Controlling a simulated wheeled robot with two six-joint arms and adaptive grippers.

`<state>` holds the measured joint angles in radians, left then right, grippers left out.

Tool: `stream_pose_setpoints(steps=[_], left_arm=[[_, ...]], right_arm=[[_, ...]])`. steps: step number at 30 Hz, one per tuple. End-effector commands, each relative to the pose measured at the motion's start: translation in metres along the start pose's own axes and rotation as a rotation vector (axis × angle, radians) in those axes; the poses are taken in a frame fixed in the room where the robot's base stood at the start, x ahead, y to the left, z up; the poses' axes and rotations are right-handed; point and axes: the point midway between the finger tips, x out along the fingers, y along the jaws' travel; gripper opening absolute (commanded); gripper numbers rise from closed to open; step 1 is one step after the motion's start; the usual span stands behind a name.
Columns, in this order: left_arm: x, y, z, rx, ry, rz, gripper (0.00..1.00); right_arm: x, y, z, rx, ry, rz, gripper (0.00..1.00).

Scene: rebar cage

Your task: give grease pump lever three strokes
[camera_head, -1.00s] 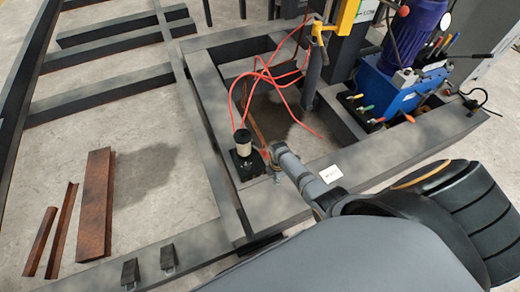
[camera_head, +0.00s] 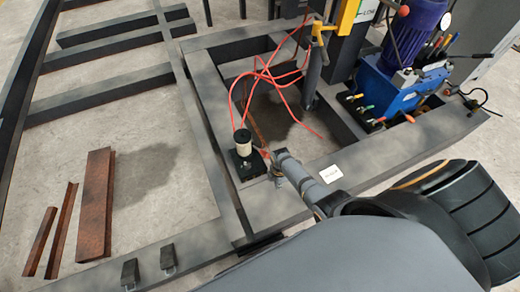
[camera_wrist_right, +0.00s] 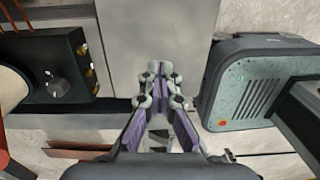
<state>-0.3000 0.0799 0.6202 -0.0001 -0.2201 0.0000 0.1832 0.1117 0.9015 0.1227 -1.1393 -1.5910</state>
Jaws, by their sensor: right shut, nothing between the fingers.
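The grease pump (camera_head: 243,162) stands on the grey steel frame in the head view, a cream cylinder on a black base. A black block with a round knob and brass fittings, probably its base (camera_wrist_right: 48,72), is at the left of the right wrist view. A small red piece beside the pump may be its lever; I cannot tell for sure. My right gripper (camera_head: 279,174) is just right of the pump. In the wrist view the right gripper (camera_wrist_right: 158,72) is shut and empty over a grey surface, apart from the black block. My left gripper is out of view.
Red hoses (camera_head: 268,75) loop over the frame opening behind the pump. A blue hydraulic unit (camera_head: 385,92) stands at the right. A grey-green case (camera_wrist_right: 262,85) lies right of the gripper in the wrist view. Rusty steel pieces (camera_head: 95,205) lie on the floor at left.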

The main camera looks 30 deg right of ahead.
Motion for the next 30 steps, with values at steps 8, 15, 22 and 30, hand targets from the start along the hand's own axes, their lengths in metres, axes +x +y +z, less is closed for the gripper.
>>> stream_pose_setpoints(steps=[8,15,22,30], left_arm=[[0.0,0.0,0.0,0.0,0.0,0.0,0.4],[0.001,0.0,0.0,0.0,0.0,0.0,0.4],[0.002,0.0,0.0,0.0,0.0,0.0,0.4],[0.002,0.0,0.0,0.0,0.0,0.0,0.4]], right_arm=[[0.003,-0.002,0.0,0.0,0.0,0.0,0.0],[0.008,-0.006,0.0,0.0,0.0,-0.001,0.0],[0.013,-0.011,0.0,0.0,0.0,0.0,0.0],[0.015,-0.012,0.0,0.0,0.0,0.0,0.0]])
